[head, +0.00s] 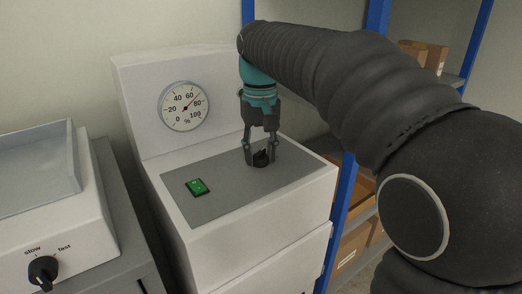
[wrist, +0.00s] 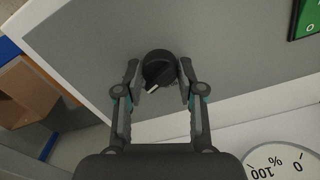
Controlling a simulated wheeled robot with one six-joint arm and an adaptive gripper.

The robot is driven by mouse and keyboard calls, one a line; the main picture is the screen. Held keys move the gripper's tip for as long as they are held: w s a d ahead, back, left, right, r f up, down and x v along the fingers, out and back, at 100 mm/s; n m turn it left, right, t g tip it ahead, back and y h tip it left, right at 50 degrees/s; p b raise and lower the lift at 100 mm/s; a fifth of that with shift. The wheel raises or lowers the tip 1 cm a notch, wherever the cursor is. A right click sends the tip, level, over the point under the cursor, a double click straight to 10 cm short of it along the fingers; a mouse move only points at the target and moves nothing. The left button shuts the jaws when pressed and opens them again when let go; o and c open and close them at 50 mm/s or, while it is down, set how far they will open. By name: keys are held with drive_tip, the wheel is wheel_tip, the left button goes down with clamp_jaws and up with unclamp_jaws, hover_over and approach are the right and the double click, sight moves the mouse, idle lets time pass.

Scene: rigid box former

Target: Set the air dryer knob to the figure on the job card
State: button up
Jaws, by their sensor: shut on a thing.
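The black knob (head: 261,159) sits on the grey top panel of a white machine, taken to be the air dryer (head: 265,216). My gripper (head: 261,150) points down over it with its fingers around the knob. In the wrist view the knob (wrist: 157,66) lies between the fingertips of my gripper (wrist: 159,78), and its white pointer mark points down and to the left. No job card is in view.
A green switch (head: 197,187) is on the same panel, left of the knob. A white machine with a slow-fast knob (head: 43,271) stands at the left. A blue-post shelf (head: 348,190) with cardboard boxes (head: 352,247) is close on the right.

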sight(260, 151)
drive_tip(key=m, duration=0.4)
drive_tip(key=shift+w+m, duration=0.1)
drive_tip(key=shift+m, duration=0.2)
idle(0.3)
drive_tip(key=o, duration=1.2)
drive_tip(key=shift+c, duration=0.2)
wheel_tip(260, 151, up, 12)
